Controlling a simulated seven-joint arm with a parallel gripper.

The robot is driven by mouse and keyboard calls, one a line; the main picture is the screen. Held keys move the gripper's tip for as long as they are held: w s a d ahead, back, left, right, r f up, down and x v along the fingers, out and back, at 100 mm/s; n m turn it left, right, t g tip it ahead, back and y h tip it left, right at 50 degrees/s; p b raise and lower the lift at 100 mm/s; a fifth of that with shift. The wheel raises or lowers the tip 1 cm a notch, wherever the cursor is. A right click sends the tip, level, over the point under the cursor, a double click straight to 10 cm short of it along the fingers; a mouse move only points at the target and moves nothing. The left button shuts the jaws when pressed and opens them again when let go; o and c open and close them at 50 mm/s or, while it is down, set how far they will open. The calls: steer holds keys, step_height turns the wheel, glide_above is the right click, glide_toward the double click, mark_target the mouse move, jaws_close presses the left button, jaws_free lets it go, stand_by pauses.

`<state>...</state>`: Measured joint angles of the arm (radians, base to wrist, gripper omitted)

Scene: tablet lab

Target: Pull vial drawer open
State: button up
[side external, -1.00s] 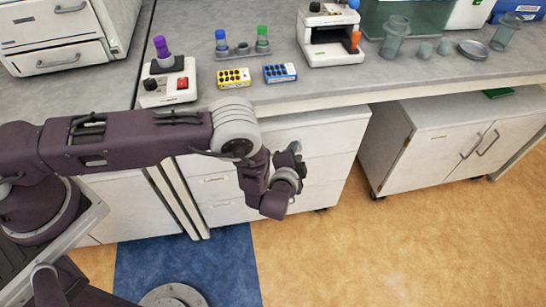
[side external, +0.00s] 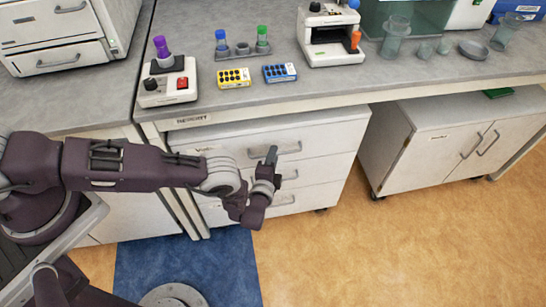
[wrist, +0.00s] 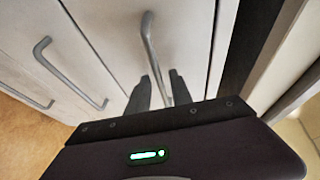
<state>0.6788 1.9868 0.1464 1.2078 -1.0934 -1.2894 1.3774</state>
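A white drawer unit stands under the bench, with drawers stacked one above another. Its top drawer (side external: 225,145) looks shut, its front level with the others. The grey bar handle (side external: 290,151) of that drawer is at my gripper (side external: 271,157). In the wrist view, my gripper (wrist: 160,82) has its two dark fingers apart, with a bar handle (wrist: 150,40) running between them. I cannot tell whether the fingers touch the handle. Another handle (wrist: 70,75) lies to its left in the wrist view. No label naming the vial drawer is readable.
The bench top (side external: 330,85) overhangs the drawers. On it stand a device with a purple-capped vial (side external: 162,48), a rack (side external: 242,50), yellow and blue well blocks and glassware. A white cabinet (side external: 440,150) stands right.

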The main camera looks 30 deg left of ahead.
jaws_close()
stand_by(1.2)
